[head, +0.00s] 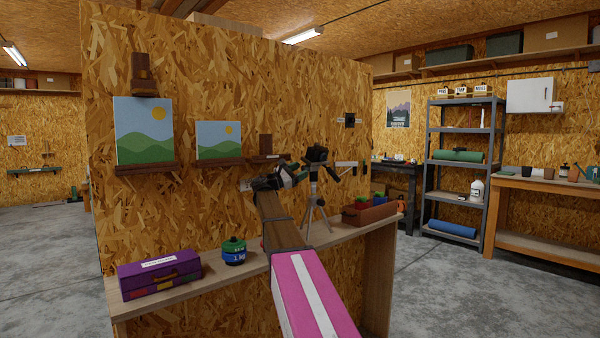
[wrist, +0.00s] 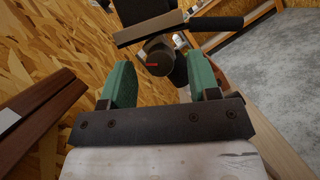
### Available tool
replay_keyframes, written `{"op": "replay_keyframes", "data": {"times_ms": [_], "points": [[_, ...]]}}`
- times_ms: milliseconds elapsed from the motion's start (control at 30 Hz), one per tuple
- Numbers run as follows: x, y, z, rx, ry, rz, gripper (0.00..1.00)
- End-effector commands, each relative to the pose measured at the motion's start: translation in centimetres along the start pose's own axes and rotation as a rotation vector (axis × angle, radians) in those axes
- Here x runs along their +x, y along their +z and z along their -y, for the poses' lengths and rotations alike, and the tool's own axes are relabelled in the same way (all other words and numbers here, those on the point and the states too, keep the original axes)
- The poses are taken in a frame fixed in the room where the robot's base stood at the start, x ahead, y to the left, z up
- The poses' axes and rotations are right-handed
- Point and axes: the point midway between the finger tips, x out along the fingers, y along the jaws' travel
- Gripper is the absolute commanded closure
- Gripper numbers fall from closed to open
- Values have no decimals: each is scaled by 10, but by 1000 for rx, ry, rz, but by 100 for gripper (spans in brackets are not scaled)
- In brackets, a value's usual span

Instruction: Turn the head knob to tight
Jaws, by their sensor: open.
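A small black tripod (head: 313,197) with grey legs stands on the bench, its dark head (head: 316,154) on top. In the wrist view the round, dark head knob (wrist: 157,50) shows end-on with a short red mark on its face. A dark plate lies across above it and a black handle (wrist: 217,23) sticks out to the right. My gripper (wrist: 160,78) is open, with green fingers to the left and right of the knob's lower part. The knob appears just beyond the fingertips; I cannot tell whether they touch it. In the head view my gripper (head: 284,178) is beside the tripod.
The plank bench (head: 230,269) holds a purple case (head: 160,273), a blue and green weight (head: 234,251) and a brown tray (head: 370,213) right of the tripod. The chipboard wall behind carries two landscape pictures (head: 143,130) (head: 218,140) on ledges.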

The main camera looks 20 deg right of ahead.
Motion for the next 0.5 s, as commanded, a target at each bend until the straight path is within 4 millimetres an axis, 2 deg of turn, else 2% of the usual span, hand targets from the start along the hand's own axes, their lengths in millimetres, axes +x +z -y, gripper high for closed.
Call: {"op": "replay_keyframes", "data": {"times_ms": [300, 500], "points": [[-56, 0, 0, 0, 3, -2, 44], [-87, 0, 1, 0, 1, -1, 44]]}}
